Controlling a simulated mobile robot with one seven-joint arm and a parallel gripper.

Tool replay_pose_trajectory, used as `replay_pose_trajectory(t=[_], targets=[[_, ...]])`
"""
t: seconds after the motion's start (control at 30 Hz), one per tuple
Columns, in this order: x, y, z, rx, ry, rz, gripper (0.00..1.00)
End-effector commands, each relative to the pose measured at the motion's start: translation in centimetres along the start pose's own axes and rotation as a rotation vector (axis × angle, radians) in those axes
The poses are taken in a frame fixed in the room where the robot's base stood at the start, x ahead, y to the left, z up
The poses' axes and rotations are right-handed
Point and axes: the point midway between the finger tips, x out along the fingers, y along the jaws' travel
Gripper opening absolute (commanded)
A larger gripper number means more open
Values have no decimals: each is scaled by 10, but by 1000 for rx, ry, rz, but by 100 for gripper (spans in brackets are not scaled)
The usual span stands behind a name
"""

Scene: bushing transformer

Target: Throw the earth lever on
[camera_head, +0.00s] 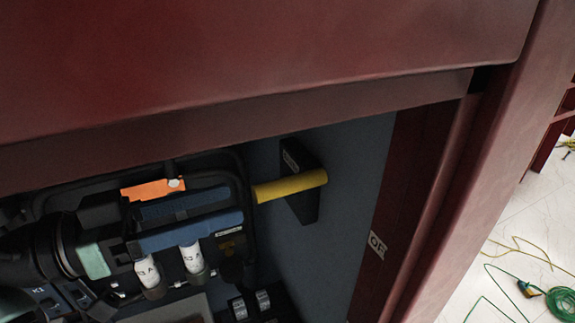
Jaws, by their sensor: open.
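The lever is a yellow bar (290,187) on a black mount (302,205) fixed to the dark back panel inside the red cabinet. The bar lies nearly level, its right end past the mount. My gripper (235,204) comes in from the left, with two blue fingers pointing right. They are open with a narrow gap between them, and I see nothing held. The fingertips are just left of the bar's left end in the picture. A black tube shows there; I cannot tell the depth between them or whether they touch. No other lever is clear.
The red cabinet's top edge (240,115) crosses above, and its right frame (460,190) bounds the opening. A small lettered label (377,244) sits by that frame. White labelled cylinders (192,258) and an orange part (152,190) crowd the left. Green cable (565,303) lies on the floor outside.

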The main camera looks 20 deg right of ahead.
Motion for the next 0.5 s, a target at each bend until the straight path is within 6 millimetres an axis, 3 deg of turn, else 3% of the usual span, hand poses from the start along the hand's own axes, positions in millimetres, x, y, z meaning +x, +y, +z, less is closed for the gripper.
replay_pose_trajectory(t=[0.2, 0.5], targets=[[49, 2, -4, -2, -1, 4, 57], [91, 0, -2, -2, 0, 1, 57]])
